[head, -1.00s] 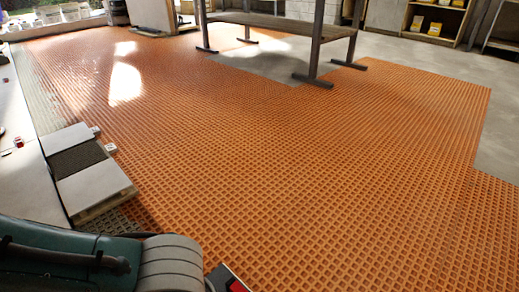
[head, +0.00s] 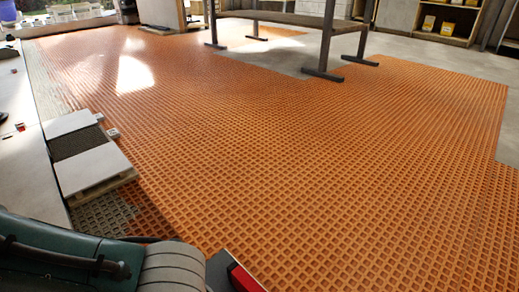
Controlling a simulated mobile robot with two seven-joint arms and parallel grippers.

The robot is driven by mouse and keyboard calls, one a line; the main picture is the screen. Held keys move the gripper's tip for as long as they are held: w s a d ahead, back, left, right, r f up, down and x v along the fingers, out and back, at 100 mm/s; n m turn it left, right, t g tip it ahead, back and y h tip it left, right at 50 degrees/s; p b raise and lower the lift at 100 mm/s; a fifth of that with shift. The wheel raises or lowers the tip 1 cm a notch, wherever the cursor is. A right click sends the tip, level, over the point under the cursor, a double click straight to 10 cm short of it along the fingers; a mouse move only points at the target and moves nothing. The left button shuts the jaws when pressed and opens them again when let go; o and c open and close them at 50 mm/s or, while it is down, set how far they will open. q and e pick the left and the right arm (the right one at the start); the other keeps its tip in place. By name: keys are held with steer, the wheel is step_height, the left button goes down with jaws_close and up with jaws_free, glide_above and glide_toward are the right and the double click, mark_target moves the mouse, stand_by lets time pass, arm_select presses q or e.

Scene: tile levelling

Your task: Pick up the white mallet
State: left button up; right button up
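I see no white mallet in the head view. My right gripper does not show.
Orange waffle matting (head: 300,150) covers most of the floor and is clear. Light tiles (head: 25,170) lie along the left, with a pallet bearing pale slabs (head: 92,168) beside them. A bench (head: 300,20) stands at the back, shelves (head: 447,18) at the back right.

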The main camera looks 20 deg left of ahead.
arm_select(q)
jaws_close()
stand_by(0.3)
steer(key=shift+r, duration=0.1)
stand_by(0.4)
